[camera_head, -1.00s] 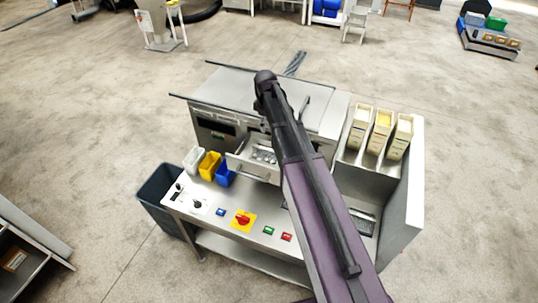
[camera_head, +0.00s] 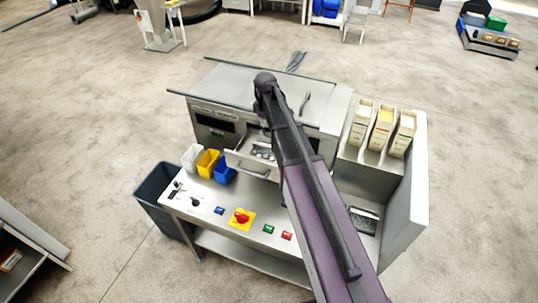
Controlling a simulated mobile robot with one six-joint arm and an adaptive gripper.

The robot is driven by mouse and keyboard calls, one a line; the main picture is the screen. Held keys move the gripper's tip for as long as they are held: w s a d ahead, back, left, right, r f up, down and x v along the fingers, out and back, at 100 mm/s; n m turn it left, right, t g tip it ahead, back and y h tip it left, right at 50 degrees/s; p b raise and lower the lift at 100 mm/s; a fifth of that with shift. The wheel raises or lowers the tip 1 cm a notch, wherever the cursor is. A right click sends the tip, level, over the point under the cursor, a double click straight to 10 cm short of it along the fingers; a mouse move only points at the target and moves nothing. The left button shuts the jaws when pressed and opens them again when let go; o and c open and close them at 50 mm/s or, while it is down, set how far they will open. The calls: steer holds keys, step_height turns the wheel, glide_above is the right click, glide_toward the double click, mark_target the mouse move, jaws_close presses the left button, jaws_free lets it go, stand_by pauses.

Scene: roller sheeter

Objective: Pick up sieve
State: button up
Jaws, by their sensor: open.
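I cannot make out the sieve for certain. An open drawer (camera_head: 249,163) in the front of the steel machine holds small metal items, too small to tell apart. A dark, ribbed rectangular item (camera_head: 363,220) lies on the right part of the counter, partly behind my arm; I cannot tell what it is. My arm reaches up from the bottom right across the counter, with its bend over the machine. My gripper does not show; the arm hides what lies beneath it.
White (camera_head: 190,157), yellow (camera_head: 208,163) and blue (camera_head: 225,174) bins stand left of the drawer. Buttons and a red switch (camera_head: 241,217) line the counter front. Several ingredient containers (camera_head: 383,130) stand on the right. A dark waste bin (camera_head: 157,190) stands at the left. Open floor surrounds the station.

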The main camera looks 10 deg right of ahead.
mark_target(266, 145)
steer(key=shift+f+b, duration=2.35)
steer(key=shift+f, duration=0.3)
steer(key=shift+f, duration=0.1)
steer(key=shift+s+a+f+b, duration=0.1)
steer(key=shift+s+f+b, duration=0.05)
steer(key=shift+f+b, duration=2.4)
steer(key=shift+r, duration=0.1)
jaws_close()
